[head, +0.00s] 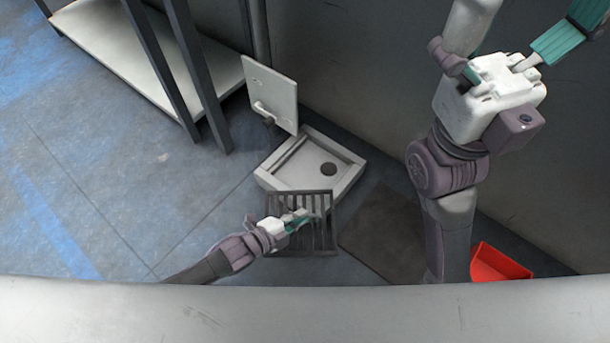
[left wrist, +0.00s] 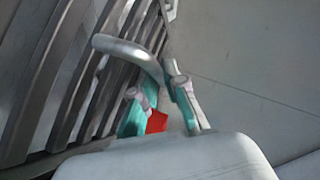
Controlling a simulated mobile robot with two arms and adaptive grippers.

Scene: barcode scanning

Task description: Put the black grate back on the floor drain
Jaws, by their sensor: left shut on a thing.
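The black grate (head: 322,238), a square of parallel bars, is in front of the pale square floor drain basin (head: 350,180) in the head view and overlaps its near edge. My left gripper (head: 303,216) is over the grate. In the left wrist view its teal fingers (left wrist: 163,92) are shut on the grate's curved handle (left wrist: 128,50), with the bars (left wrist: 60,75) at the left. The grate's height above the floor is hard to tell. My right gripper (head: 525,30) is at the upper right, fingers spread, partly cut off.
A white panel (head: 272,85) with a pipe stands behind the basin. A shelf (head: 140,55) with dark posts is at the upper left. A dark flat patch (head: 385,235) lies right of the grate. A red dustpan-like object (head: 498,263) sits at the lower right. The left floor is clear.

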